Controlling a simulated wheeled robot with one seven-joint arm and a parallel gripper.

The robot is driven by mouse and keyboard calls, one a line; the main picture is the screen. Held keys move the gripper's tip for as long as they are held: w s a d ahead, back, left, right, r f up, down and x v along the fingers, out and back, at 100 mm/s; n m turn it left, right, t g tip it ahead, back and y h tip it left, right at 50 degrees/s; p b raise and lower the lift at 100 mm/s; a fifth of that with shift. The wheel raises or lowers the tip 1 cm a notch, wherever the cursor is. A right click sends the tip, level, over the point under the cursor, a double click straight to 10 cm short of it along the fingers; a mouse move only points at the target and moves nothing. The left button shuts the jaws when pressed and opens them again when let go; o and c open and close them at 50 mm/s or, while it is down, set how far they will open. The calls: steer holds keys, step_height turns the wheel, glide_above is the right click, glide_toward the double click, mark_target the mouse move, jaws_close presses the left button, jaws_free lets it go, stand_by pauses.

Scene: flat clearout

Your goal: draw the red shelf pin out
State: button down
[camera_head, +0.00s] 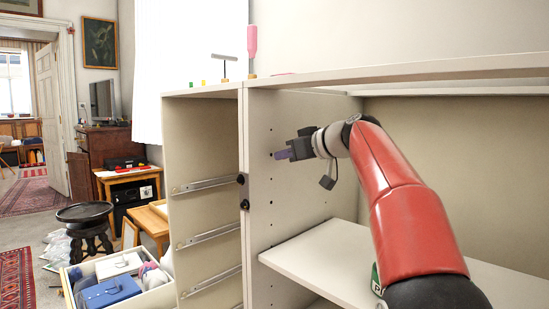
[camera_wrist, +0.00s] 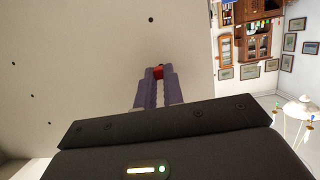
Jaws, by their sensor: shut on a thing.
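The red shelf pin (camera_wrist: 158,72) shows in the wrist view as a small red piece between the two purple fingertips, close to the pale cabinet side panel. My gripper (camera_wrist: 158,76) is shut on it. In the head view my gripper (camera_head: 281,155) reaches left to the inner face of the cabinet's upright panel (camera_head: 290,205), with its fingertips at or very near the panel. The pin cannot be made out in the head view. I cannot tell how deep it sits in its hole.
A shelf board (camera_head: 335,258) lies below my gripper, and the cabinet top (camera_head: 400,72) runs above it. Drawer runners (camera_head: 208,184) line the left bay. A pink bottle (camera_head: 252,42) and small items stand on top. An open drawer (camera_head: 150,297) holds things at lower left.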

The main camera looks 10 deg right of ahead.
steer(key=s+d+b, duration=0.2)
steer(key=s, duration=0.1)
steer(key=shift+s+d, duration=0.1)
steer(key=shift+d, duration=0.05)
stand_by(0.6)
steer(key=shift+d, duration=0.1)
